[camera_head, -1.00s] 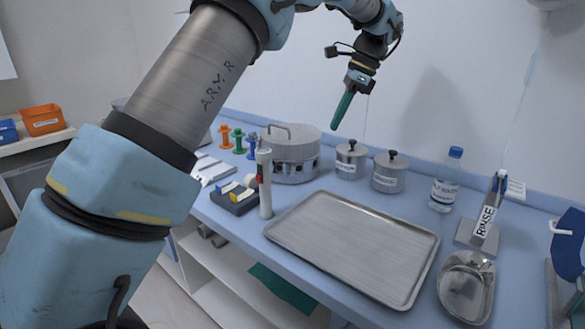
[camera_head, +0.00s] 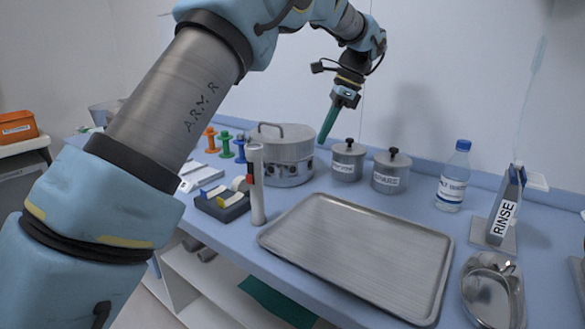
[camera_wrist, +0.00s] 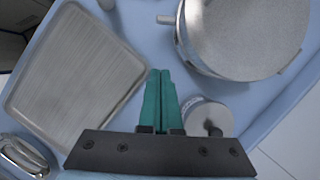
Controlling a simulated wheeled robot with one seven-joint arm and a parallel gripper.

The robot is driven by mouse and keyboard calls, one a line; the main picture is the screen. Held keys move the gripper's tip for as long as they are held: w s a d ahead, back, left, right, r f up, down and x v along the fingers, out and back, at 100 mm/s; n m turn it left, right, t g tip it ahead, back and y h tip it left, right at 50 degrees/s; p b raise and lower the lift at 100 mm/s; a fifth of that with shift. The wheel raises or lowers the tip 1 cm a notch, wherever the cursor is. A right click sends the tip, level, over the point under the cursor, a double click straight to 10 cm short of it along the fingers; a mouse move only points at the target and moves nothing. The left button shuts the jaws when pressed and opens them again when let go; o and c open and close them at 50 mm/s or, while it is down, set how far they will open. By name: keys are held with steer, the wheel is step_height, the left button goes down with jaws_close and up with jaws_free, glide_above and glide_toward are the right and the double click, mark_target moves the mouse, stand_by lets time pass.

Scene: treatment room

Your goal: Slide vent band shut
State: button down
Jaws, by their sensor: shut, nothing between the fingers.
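The round metal drum (camera_head: 284,150) stands at the back of the blue counter, with a handle on its lid. Its vent band (camera_head: 290,174) runs around the lower side, and dark round holes show in it. In the wrist view the drum (camera_wrist: 243,38) is seen from above at the upper right, with a small tab (camera_wrist: 166,19) sticking out at its left. My gripper (camera_head: 323,144) has long green fingers, pressed together and empty, pointing down near the drum's right side. In the wrist view the fingertips (camera_wrist: 160,72) lie left of the drum, apart from it.
Two lidded canisters (camera_head: 347,162) (camera_head: 391,173) stand right of the drum. A metal tray (camera_head: 360,250) lies in front. A white upright cylinder (camera_head: 257,190) stands front left of the drum. A bottle (camera_head: 453,180) and RINSE holder (camera_head: 504,215) are at right.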

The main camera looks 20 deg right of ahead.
mark_target(281, 172)
steer(key=p+x, duration=0.1)
steer(key=x, duration=0.9)
steer(key=shift+w+a, duration=0.1)
steer(key=shift+a, duration=0.05)
steer(key=shift+w+a+r+p, duration=0.1)
steer(key=shift+w+a+p, duration=0.2)
steer(key=shift+a, duration=0.25)
steer(key=shift+w+a+r+p, duration=0.15)
steer(key=shift+w+a+p, duration=0.1)
steer(key=shift+a, duration=0.35)
steer(key=shift+w+a+f, duration=0.15)
steer(key=shift+w+a, duration=0.05)
steer(key=shift+a, duration=0.3)
steer(key=shift+a, duration=0.1)
steer(key=a+m, duration=0.1)
steer(key=w+a+m+t+p, duration=0.1)
steer(key=shift+a+m+h, duration=0.3)
steer(key=shift+a, duration=0.1)
steer(key=shift+w+a+m, duration=0.35)
steer(key=shift+a+m, duration=0.25)
steer(key=shift+m, duration=0.2)
steer(key=shift+p, duration=0.3)
